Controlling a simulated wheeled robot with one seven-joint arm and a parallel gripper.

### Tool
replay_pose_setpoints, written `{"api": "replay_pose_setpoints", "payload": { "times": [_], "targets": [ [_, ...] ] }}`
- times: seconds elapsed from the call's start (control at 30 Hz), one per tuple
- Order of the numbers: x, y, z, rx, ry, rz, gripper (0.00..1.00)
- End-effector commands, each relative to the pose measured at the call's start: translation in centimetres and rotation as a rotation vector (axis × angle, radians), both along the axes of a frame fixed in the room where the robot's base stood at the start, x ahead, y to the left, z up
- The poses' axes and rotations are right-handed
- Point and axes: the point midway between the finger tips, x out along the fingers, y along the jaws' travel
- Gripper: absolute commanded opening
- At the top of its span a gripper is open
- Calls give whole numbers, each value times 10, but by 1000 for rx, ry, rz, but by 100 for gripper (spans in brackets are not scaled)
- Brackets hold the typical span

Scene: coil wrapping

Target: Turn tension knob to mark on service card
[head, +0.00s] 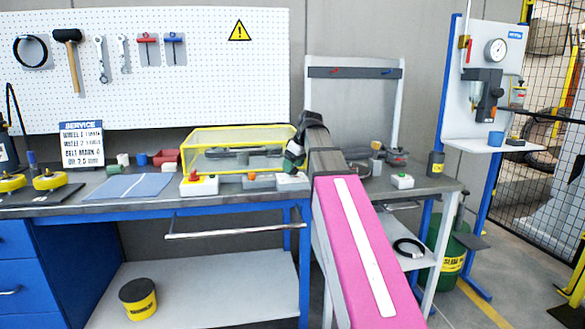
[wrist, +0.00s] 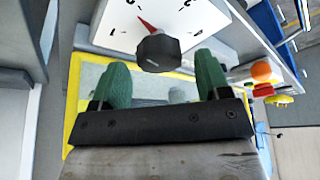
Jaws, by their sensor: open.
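In the wrist view a dark faceted knob (wrist: 158,54) stands on a white dial plate (wrist: 215,18). Its red pointer tilts up and to the left in the picture; the printed numbers are partly cut off. My gripper (wrist: 162,62) is open, its green fingertips to either side of the knob with a visible gap on both sides. I cannot tell how deep the knob sits between them. In the head view my gripper (head: 296,153) is over the bench at the yellow-framed guard, and the knob is not distinguishable. The service card (head: 82,144) stands at left; its belt line seems to read mark 4.
The clear guard with a yellow frame (head: 188,141) stands beside my gripper. A blue mat (head: 130,187) and small coloured blocks lie to the left.

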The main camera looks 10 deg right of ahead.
Motion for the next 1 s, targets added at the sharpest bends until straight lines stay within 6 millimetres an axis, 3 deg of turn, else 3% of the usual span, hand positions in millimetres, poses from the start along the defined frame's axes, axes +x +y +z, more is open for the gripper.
{"api": "replay_pose_setpoints", "payload": {
  "times": [0.2,0.47,0.5,0.63,1.0],
  "targets": [
    [3,3,-12,0,1,0,70],
    [3,3,-12,-1,1,0,70],
    [3,3,-12,-1,1,0,63],
    [3,3,-12,-1,1,0,22],
    [3,4,-12,-1,0,-39,22]
  ]
}}
